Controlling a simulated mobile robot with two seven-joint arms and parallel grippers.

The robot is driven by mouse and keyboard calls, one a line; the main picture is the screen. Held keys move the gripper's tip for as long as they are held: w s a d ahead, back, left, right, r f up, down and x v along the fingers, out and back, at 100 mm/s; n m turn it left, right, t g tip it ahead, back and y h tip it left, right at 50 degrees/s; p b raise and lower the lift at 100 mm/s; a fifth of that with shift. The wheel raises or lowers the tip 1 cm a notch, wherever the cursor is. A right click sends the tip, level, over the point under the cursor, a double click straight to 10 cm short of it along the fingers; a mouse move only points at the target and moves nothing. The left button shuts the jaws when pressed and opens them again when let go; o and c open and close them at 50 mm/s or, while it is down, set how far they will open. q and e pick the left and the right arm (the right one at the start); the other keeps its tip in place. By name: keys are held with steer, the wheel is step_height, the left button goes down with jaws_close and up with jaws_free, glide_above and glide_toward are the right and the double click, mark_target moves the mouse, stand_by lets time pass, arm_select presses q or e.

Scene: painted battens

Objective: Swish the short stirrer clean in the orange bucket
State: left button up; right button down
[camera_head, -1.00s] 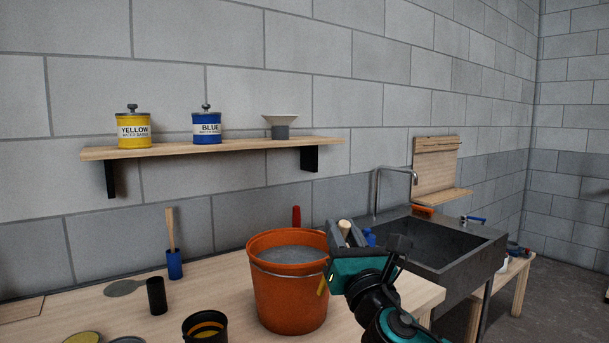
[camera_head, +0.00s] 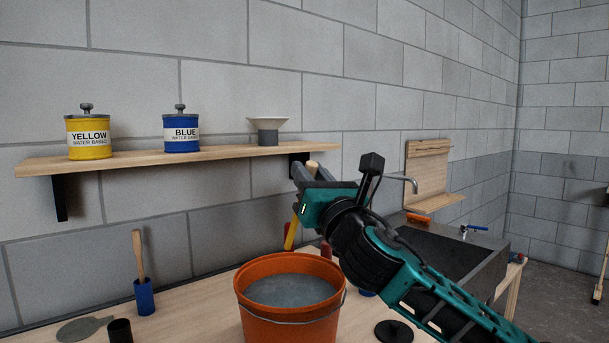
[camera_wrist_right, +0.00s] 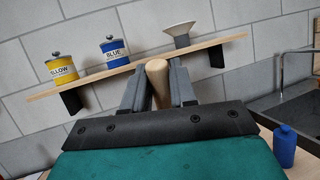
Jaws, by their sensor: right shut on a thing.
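My right gripper (camera_head: 306,178) is shut on a wooden-handled stirrer (camera_head: 312,168), held above and just behind the right side of the orange bucket (camera_head: 290,330). The pale handle end (camera_wrist_right: 157,70) sticks up between the two fingers in the right wrist view. A yellow part, seemingly the stirrer's lower end, shows under the gripper above the bucket's rim. The bucket stands on the bench and holds greyish liquid (camera_head: 291,290). Another stirrer with a wooden handle (camera_head: 138,250) stands in a blue holder (camera_head: 145,297) at the left. My left gripper is not in view.
A wall shelf (camera_head: 220,154) carries a yellow tin (camera_head: 89,137), a blue tin (camera_head: 182,134) and a funnel-topped grey piece (camera_head: 268,130). A dark sink (camera_head: 440,255) with a tap is at the right. A black cup (camera_head: 120,331) stands at the bench front.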

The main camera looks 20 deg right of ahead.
arm_select(q)
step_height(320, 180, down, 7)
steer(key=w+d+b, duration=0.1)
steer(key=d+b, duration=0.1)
steer(key=b, duration=0.8)
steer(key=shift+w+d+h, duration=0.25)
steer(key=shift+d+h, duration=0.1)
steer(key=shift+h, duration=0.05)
arm_select(e)
step_height(320, 180, down, 14)
steer(key=shift+w+r, duration=0.2)
steer(key=shift+w, duration=0.05)
steer(key=shift+a, duration=0.1)
